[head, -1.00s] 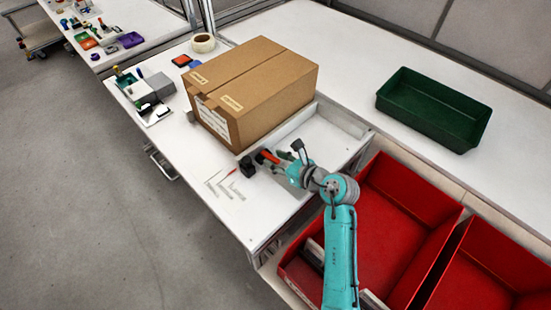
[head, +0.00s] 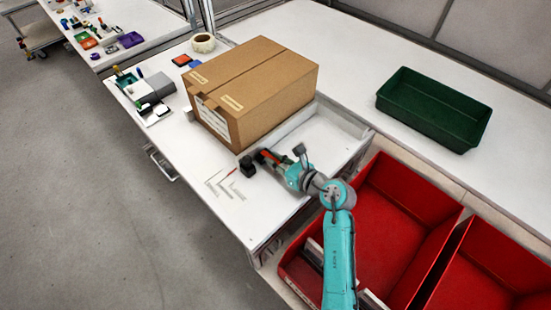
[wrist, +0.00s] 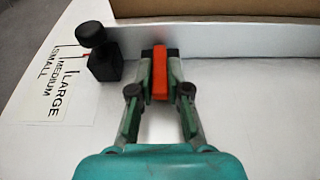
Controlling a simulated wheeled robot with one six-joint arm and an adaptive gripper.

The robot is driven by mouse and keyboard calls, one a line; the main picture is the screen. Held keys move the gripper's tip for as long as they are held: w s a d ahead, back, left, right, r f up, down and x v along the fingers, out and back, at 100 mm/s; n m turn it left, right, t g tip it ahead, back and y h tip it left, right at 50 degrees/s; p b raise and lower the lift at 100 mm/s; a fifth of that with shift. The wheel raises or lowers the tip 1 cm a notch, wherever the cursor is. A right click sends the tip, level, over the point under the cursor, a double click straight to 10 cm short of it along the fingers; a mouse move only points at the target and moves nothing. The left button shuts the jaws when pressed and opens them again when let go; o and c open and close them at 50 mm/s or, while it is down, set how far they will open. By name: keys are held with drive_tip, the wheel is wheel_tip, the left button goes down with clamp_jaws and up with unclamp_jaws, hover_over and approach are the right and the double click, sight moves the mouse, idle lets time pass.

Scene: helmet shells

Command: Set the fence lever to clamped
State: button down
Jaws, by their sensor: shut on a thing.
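The fence lever (wrist: 159,75) is an orange-red bar. In the wrist view it stands between the two fingertips of my gripper (wrist: 160,88), which is shut on it. In the head view the lever (head: 262,158) shows only as a small reddish patch at the tip of my gripper (head: 272,162), partly hidden by the fingers. The white fence (wrist: 205,43) runs behind the lever. A black block with a round knob (wrist: 103,55) stands at the fence's left end, with a small red pointer beside it; the block also shows in the head view (head: 247,166).
A label reading SMALL, MEDIUM, LARGE (wrist: 58,95) lies left of the block. A cardboard box (head: 255,85) stands right behind the fence. Red bins (head: 400,215) are at the lower right and a green tray (head: 433,108) at the back right.

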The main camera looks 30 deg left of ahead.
drive_tip(key=shift+f+y, duration=0.35)
drive_tip(key=shift+y, duration=0.35)
drive_tip(key=c, duration=1.1)
unclamp_jaws()
drive_tip(key=shift+d, duration=0.15)
drive_tip(key=v, duration=1.1)
drive_tip(key=shift+s+d, duration=0.3)
drive_tip(key=shift+d, duration=0.05)
